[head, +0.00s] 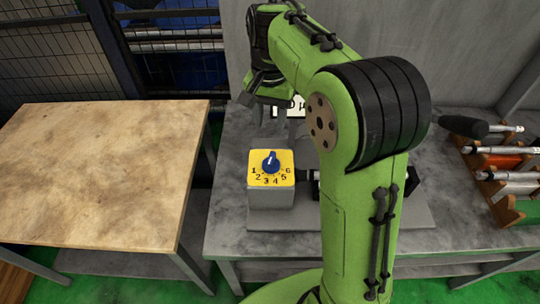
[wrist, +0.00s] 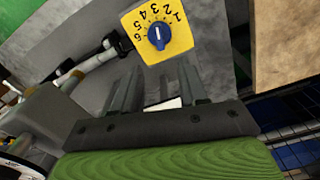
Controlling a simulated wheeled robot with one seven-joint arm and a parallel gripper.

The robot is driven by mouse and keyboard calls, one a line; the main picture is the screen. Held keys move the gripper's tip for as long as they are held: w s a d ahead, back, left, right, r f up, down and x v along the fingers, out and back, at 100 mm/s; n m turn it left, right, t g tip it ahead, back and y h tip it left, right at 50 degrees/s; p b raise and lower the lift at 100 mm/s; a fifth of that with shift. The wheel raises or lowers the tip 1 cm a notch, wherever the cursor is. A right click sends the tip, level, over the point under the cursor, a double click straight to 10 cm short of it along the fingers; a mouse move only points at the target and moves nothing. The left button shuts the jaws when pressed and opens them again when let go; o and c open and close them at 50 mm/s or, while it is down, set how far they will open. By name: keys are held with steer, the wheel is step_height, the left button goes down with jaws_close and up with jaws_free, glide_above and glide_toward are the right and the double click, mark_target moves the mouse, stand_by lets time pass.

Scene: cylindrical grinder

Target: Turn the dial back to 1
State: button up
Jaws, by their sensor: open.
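The dial is a blue knob (head: 271,162) on a yellow plate (head: 256,157) printed 1 to 6, on top of a grey block. In the head view the numbers run along the near side, 1 at left and 6 at right. A white mark on the knob shows at its far side, away from the numbers. The knob (wrist: 158,36) also shows in the wrist view, beyond the fingertips; the number it reads is not clear. My gripper (head: 277,128) hangs behind the dial, apart from it. In the wrist view my gripper (wrist: 159,72) is open, with nothing between its fingers.
A wooden-topped table (head: 100,170) stands at left, past a gap. The grey bench (head: 230,235) carries the dial block. A rack (head: 505,205) of tools stands at right. My arm covers the middle of the bench.

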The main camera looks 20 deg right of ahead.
mark_target(271, 157)
steer(key=f+b, duration=0.1)
steer(key=f, duration=0.5)
steer(key=f+b, duration=0.2)
steer(key=f, duration=0.4)
steer(key=shift+w+d+f, duration=0.1)
steer(key=shift+d+f, duration=0.1)
steer(key=shift+f, duration=0.15)
steer(key=shift+r, duration=0.1)
jaws_close()
